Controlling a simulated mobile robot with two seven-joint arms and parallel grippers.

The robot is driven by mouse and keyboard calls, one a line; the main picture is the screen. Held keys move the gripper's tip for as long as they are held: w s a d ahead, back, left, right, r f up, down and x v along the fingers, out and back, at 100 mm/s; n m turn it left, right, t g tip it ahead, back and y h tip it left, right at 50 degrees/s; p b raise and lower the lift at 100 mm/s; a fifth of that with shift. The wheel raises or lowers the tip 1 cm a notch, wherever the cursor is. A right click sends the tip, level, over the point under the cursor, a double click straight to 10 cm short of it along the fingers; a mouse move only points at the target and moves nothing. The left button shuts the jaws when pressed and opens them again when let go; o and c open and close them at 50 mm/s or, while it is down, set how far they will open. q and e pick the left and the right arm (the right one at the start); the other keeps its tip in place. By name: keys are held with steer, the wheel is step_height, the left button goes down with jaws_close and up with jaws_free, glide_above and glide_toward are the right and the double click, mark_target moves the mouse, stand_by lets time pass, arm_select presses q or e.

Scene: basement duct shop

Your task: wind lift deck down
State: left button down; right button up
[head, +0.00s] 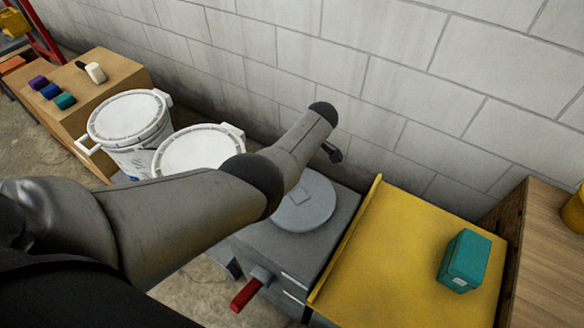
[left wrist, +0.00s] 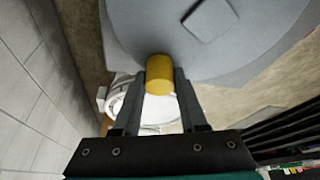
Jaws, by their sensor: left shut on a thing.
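The lift deck appears to be the yellow platform (head: 405,255) right of a grey housing (head: 338,225). A teal box (head: 464,260) sits on it. A flat grey disc wheel (head: 308,207) lies on top of the housing, partly behind my left arm; it also fills the top of the left wrist view (left wrist: 150,30). My left gripper (left wrist: 160,82) is shut on a yellow cylindrical knob (left wrist: 160,76) at the disc's edge. In the head view the knob and my fingers are hidden. My right gripper is in neither view.
A red-handled lever (head: 245,294) sticks out of the housing's front. Two white lidded buckets (head: 130,118) (head: 200,150) stand to the left, beside a wooden box (head: 110,75) with small coloured items. A block wall (head: 400,80) runs close behind. A wooden surface (head: 550,250) is at right.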

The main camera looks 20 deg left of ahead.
arm_select(q)
steer(key=n, duration=0.1)
steer(key=s+n, duration=0.1)
steer(key=shift+s+a+r+n+g+h, duration=0.1)
steer(key=shift+s+a+n+g+h, duration=0.05)
steer(key=shift+a+n+g+h, duration=0.2)
steer(key=shift+s+a+n+g, duration=0.2)
steer(key=shift+s+n+g, duration=0.35)
steer(key=shift+n, duration=0.4)
steer(key=shift+s, duration=0.2)
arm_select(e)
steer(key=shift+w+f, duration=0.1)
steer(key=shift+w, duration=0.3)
arm_select(q)
steer(key=shift+n, duration=0.3)
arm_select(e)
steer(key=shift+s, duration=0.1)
arm_select(q)
steer(key=shift+c, duration=2.2)
jaws_free()
steer(key=shift+s, duration=0.1)
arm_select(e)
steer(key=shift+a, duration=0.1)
arm_select(q)
steer(key=shift+r, duration=0.1)
